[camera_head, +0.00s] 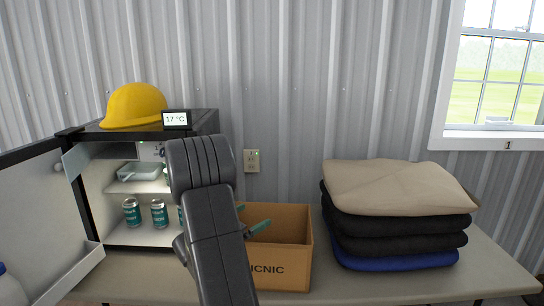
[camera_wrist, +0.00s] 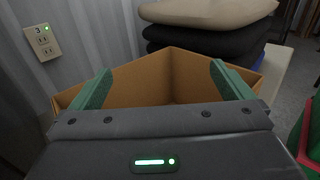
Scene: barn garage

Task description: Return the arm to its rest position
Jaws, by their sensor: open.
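My arm rises from the bottom of the head view in front of the fridge and box. My gripper (camera_wrist: 160,85) is open and empty in the wrist view, its two green fingers spread wide over the box. In the head view, one green finger (camera_head: 259,227) shows at the box's upper left. The cardboard box (camera_head: 290,245), marked with letters ending in "ICNIC", stands on the table. The visible part of its inside (camera_wrist: 165,75) looks empty in the wrist view; its near part is hidden by my gripper.
An open mini fridge (camera_head: 110,235) at left holds several teal cans (camera_head: 158,213) and a clear container (camera_head: 139,172). A yellow hard hat (camera_head: 134,105) and a temperature display (camera_head: 176,119) sit on top. Folded cushions (camera_head: 398,187) are stacked at right. The table's front right (camera_head: 480,272) is clear.

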